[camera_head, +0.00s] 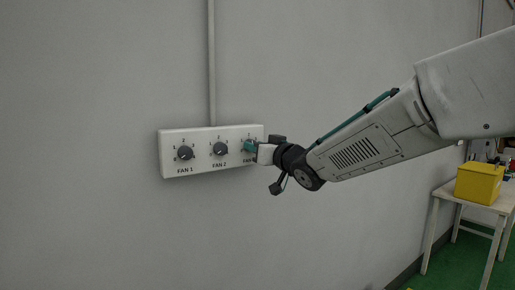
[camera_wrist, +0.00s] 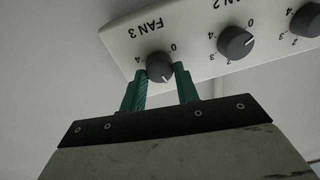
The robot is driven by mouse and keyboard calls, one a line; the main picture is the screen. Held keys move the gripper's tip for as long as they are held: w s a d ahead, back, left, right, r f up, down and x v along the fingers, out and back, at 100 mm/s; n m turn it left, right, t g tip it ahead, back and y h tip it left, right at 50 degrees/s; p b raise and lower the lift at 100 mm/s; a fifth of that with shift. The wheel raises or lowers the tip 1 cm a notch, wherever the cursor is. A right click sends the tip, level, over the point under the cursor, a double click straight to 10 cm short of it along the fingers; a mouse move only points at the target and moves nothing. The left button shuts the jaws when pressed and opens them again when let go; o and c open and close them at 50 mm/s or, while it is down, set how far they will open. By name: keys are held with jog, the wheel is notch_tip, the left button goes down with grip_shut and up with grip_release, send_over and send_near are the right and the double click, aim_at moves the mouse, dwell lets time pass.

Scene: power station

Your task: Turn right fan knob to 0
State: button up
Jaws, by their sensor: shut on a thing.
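The right fan knob, labelled FAN 3, is a dark round knob (camera_wrist: 159,64) on a white control panel (camera_head: 200,172). In the wrist view the panel appears upside down. The knob's white pointer mark faces down in that view, away from the printed 0 and 4 at its upper side. My gripper (camera_wrist: 160,74) has its two green fingers on either side of the knob and is shut on it. In the head view my gripper (camera_head: 251,146) covers most of this knob and part of its label.
The FAN 2 knob (camera_head: 219,148) and FAN 1 knob (camera_head: 185,153) sit to the left on the same panel. A conduit (camera_head: 211,60) runs up the wall above it. A yellow box (camera_head: 479,183) stands on a table (camera_head: 462,201) at the right. The wall below the panel is bare.

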jog(key=shift+s+a+f+n+g+h, duration=0.1)
jog(key=shift+n+g+h, duration=0.15)
jog(key=shift+n, duration=5)
jog(key=shift+s+a+n+g+h, duration=0.15)
jog(key=shift+n+h, duration=0.1)
jog(key=shift+n, duration=5)
jog(key=shift+w+d, duration=0.1)
jog(key=o, duration=1)
